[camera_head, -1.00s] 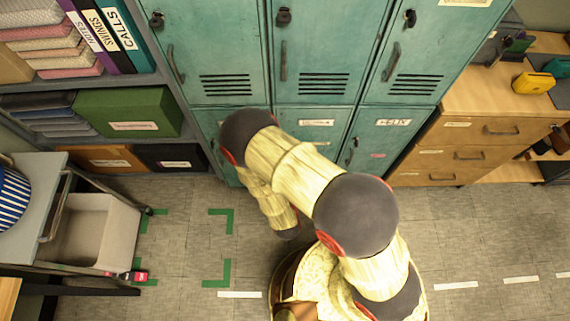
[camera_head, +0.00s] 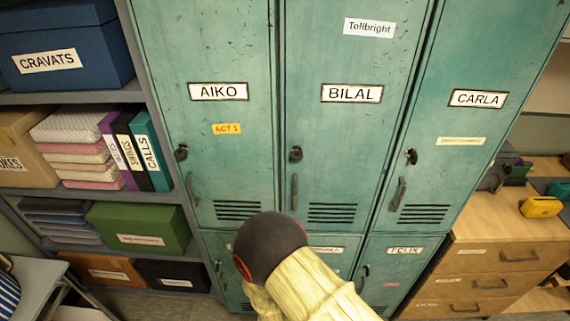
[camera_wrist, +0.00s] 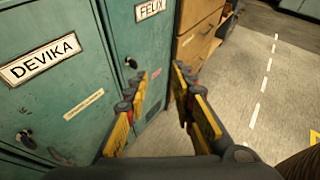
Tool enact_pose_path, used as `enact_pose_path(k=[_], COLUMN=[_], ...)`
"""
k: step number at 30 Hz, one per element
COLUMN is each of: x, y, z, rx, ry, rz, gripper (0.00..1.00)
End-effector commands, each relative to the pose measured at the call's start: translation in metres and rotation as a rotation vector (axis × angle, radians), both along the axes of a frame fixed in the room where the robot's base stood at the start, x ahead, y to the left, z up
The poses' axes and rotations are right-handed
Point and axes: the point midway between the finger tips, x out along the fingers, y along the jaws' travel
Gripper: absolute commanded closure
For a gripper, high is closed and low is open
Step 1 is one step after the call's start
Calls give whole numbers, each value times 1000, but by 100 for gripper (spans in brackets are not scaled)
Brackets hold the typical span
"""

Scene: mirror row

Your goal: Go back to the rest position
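My gripper (camera_wrist: 163,105) shows in the wrist view with its two yellow-padded fingers spread apart and nothing between them. It is in front of the lower lockers, with the DEVIKA locker (camera_wrist: 50,75) on the left and the FELIX locker (camera_wrist: 148,25) beyond. In the head view my arm (camera_head: 275,250) is bent in front of the lower lockers, and my gripper is out of that view.
Teal lockers labelled AIKO (camera_head: 218,92), BILAL (camera_head: 352,93) and CARLA (camera_head: 477,98) stand shut ahead. Shelves with a green box (camera_head: 138,228) are on the left. A wooden drawer unit (camera_head: 490,262) is on the right. Open floor (camera_wrist: 285,85) lies right in the wrist view.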

Motion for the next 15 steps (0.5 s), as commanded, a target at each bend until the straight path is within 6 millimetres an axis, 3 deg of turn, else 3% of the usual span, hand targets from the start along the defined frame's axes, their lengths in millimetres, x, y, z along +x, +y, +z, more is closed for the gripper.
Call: enact_pose_path(k=[1, 7, 15], x=[-7, -56, -100], y=[-8, -22, 8], z=[20, 78, 139], rx=[41, 257, 651], ry=[-35, -159, -326], rz=[-116, -587, -1115], gripper=[75, 75, 75])
